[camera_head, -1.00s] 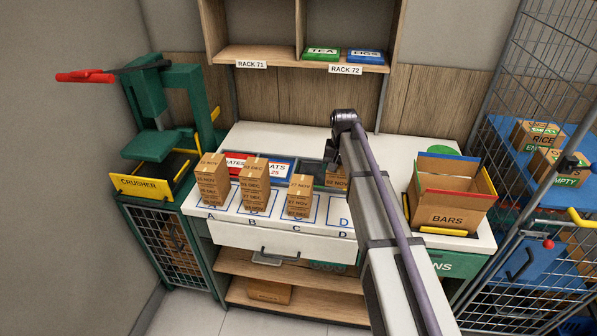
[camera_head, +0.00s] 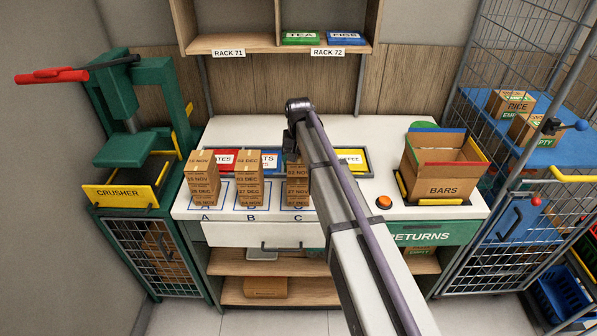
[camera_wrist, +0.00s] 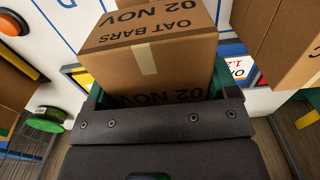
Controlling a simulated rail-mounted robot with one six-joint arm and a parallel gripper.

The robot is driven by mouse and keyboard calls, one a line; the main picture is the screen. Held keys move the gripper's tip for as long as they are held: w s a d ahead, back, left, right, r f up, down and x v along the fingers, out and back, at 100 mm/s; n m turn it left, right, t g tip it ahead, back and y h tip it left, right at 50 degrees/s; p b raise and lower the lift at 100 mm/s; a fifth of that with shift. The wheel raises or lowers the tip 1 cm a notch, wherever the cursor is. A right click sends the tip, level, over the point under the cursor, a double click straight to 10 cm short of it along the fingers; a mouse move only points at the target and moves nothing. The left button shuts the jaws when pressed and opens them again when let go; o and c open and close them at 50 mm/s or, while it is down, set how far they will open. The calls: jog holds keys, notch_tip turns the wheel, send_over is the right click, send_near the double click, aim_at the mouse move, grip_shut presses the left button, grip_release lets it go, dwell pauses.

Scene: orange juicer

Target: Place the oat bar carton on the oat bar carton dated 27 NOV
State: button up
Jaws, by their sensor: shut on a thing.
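My gripper (camera_head: 294,145) is shut on a brown oat bar carton (camera_head: 297,171) marked 02 NOV. In the wrist view the carton (camera_wrist: 150,62) sits between the green fingers, its OAT BARS top facing up. In the head view it shows over stack C (camera_head: 297,196), in line with it; I cannot tell whether they touch. My arm hides the right side of that stack. Its top carton's date ended in 7 NOV earlier; its print is too small to read now.
Trays of packets lie behind. The BARS box (camera_head: 437,185) and an orange button (camera_head: 384,202) are at the right. My arm covers spot D.

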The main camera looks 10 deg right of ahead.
notch_tip(320, 180, down, 3)
jog(key=shift+w+a+f+b, duration=0.1)
jog(key=shift+b, duration=0.65)
jog(key=shift+r, duration=0.3)
jog(key=shift+c, duration=0.5)
jog(key=shift+f, duration=0.2)
jog(key=o, duration=1)
